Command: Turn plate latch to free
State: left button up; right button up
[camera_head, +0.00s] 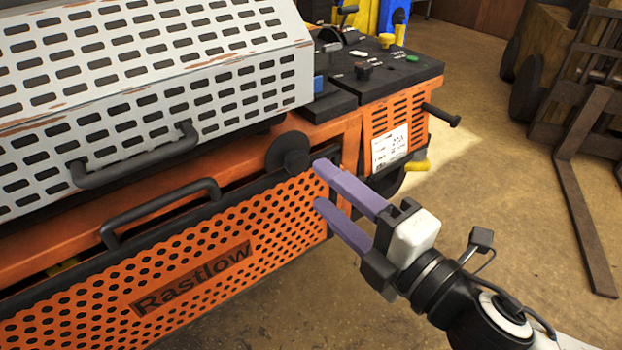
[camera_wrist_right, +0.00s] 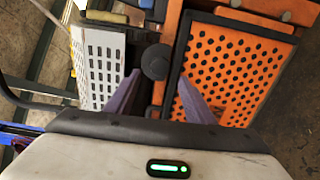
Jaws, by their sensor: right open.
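The plate latch appears as a round black knob (camera_head: 289,155) at the upper right corner of the orange perforated plate (camera_head: 190,262) marked "Rastlow". In the right wrist view the black knob (camera_wrist_right: 157,62) lies ahead, between the lines of the two fingers. My right gripper (camera_head: 320,184) is open with two purple fingers, just right of the knob at the plate's right end. It looks empty; the wrist view also shows its fingers (camera_wrist_right: 159,80). I cannot tell whether a fingertip touches the machine. My left gripper is out of view.
A grey slotted hood (camera_head: 150,80) with a black handle covers the machine's top. A second black handle (camera_head: 160,212) sits on the plate's upper edge. A black control panel (camera_head: 365,70) is behind the knob. A pallet-jack-like frame (camera_head: 580,150) stands right; floor between is clear.

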jog(key=shift+v, duration=1.7)
jog(key=d+f+m+g+h, duration=0.1)
jog(key=d+f+m+h, duration=0.15)
jog(key=f+m, duration=0.65)
jog(key=d+f+m+g+h, duration=0.1)
jog(key=d+f+m+h, duration=0.3)
jog(key=f, duration=1)
jog(key=s+d+f+m+g+h, duration=0.1)
jog(key=s+d+f+m+g, duration=0.1)
jog(key=s+f+m, duration=0.3)
jog(key=s+d+f+m+g, duration=0.2)
jog(key=s+f+m, duration=0.3)
jog(key=f, duration=0.7)
jog(key=s, duration=0.2)
jog(key=shift+s+d+f+m+h, duration=0.25)
jog(key=shift+d+f+m+h, duration=0.05)
jog(key=shift+d+f+h, duration=0.1)
jog(key=shift+c, duration=0.5)
